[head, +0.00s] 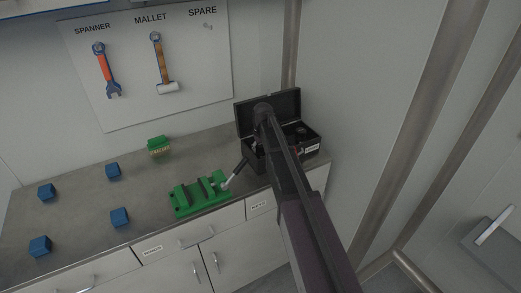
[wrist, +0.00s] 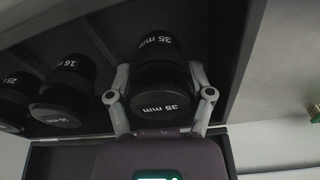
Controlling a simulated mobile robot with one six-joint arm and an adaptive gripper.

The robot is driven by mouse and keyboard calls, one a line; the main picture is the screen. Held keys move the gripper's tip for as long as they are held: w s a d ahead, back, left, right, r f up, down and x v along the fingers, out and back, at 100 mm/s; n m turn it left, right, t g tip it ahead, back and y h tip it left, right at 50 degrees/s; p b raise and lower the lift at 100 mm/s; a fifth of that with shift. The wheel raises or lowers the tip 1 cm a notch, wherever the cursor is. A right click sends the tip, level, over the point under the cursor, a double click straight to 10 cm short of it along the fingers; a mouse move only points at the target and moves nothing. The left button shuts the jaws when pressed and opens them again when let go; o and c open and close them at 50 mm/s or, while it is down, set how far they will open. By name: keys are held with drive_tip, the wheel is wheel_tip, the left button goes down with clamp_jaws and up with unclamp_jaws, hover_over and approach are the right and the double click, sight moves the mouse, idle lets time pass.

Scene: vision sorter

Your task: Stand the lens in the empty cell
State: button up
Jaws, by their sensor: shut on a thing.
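My gripper (wrist: 160,76) is shut on a black lens marked 35 mm (wrist: 160,88), with a finger on each side of it. The lens is at or within the right part of the black case in the wrist view; I cannot tell whether it touches the cell floor. The open black case (head: 312,147) stands at the right end of the counter in the head view, and its wall (wrist: 245,50) shows in the wrist view. My arm covers part of the case in the head view, and hides the gripper and held lens.
A 16 mm lens (wrist: 66,85) and another lens (wrist: 14,100) sit left of the held one in the case. A green holder (head: 200,195) with a tool lies left of the case.

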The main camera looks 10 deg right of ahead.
drive_tip(key=o, duration=1)
drive_tip(key=shift+r, duration=0.15)
drive_tip(key=r+p, duration=0.4)
drive_tip(key=s+r+p, duration=0.1)
drive_tip(key=r+p, duration=0.6)
drive_tip(key=p, duration=0.1)
drive_tip(key=shift+s+r, duration=0.2)
drive_tip(key=shift+r, duration=0.2)
drive_tip(key=shift+s, duration=0.1)
drive_tip(key=shift+m+g, duration=0.6)
drive_tip(key=shift+g, duration=0.1)
drive_tip(key=s, duration=2.7)
drive_tip(key=shift+s+a+f, duration=0.1)
drive_tip(key=shift+s, duration=0.15)
